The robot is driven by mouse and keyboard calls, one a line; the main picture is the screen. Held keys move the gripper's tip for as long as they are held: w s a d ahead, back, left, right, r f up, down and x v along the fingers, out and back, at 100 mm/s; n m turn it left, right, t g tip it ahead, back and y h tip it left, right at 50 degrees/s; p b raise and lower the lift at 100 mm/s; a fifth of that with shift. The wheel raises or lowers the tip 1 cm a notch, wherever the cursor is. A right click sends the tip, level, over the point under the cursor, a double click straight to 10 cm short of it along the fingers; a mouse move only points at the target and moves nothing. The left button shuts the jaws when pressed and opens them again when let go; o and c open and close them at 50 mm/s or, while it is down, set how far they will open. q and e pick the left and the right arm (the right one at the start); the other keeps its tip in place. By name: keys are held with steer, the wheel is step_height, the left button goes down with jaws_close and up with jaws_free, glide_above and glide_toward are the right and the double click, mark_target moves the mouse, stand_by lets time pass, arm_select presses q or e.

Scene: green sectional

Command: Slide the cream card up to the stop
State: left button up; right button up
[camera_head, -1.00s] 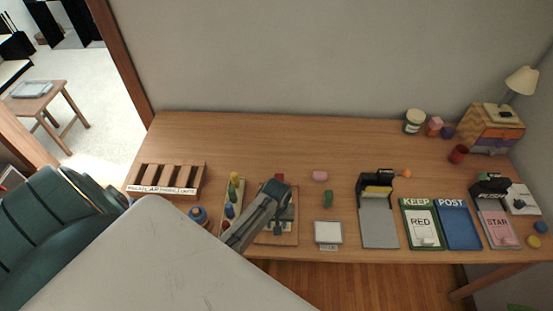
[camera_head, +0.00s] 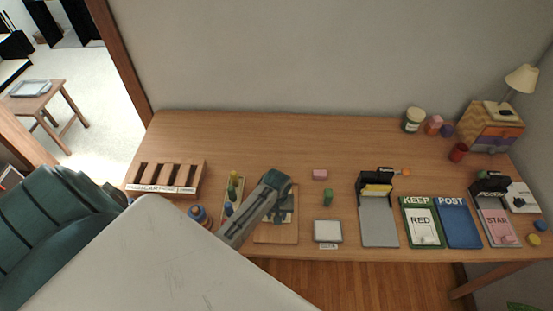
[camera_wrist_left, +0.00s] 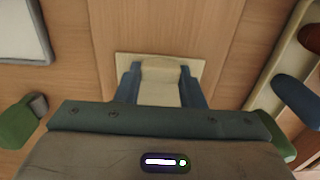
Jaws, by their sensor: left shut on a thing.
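The cream card (camera_wrist_left: 190,67) is a flat, pale rectangle on a wooden board in the left wrist view. A raised cream block (camera_wrist_left: 160,82) stands between the two blue fingers of my left gripper (camera_wrist_left: 160,88), which is shut on it. In the head view my left gripper (camera_head: 282,212) is low over the wooden board (camera_head: 275,236), and its wrist hides most of the card. I cannot make out the stop; the board's far end is behind the gripper. My right gripper is not in view.
A peg rack (camera_head: 232,190) stands close left of the board. A green cylinder (camera_head: 328,197), a pink block (camera_head: 320,175) and a grey-framed white pad (camera_head: 327,231) lie to its right. A slotted wooden holder (camera_head: 165,178) is further left.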

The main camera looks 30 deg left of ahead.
arm_select(q)
steer(key=shift+w+a, duration=0.1)
steer(key=shift+w+a, duration=0.45)
steer(key=shift+w, duration=0.3)
steer(key=o, duration=1)
steer(key=shift+o, duration=0.2)
